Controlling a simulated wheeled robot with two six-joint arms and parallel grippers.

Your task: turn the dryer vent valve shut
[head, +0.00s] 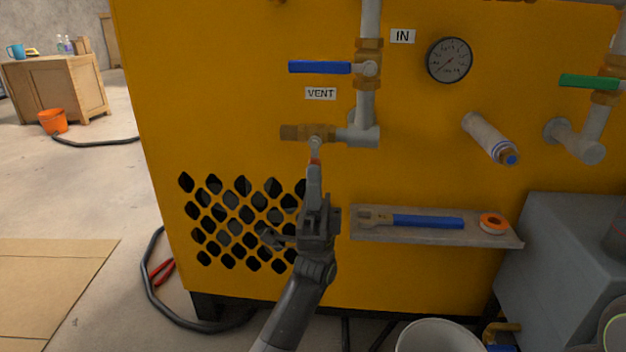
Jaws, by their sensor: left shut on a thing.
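The brass vent valve (308,132) sits on a short horizontal pipe stub below the VENT label (320,93), on the yellow cabinet. Its lever (315,160) hangs straight down from the valve, across the line of the stub, with a bit of red-orange showing. My left gripper (314,178) comes up from below and is shut on the lever. Its fingers hide the lower part of the lever. My right gripper is not in view.
A blue-handled valve (320,67) is above, by the IN label (402,36). A gauge (449,60) and a capped pipe (490,138) are to the right. A shelf (362,235) holding a blue-handled wrench (425,221) and tape roll (492,223) juts out right of my gripper.

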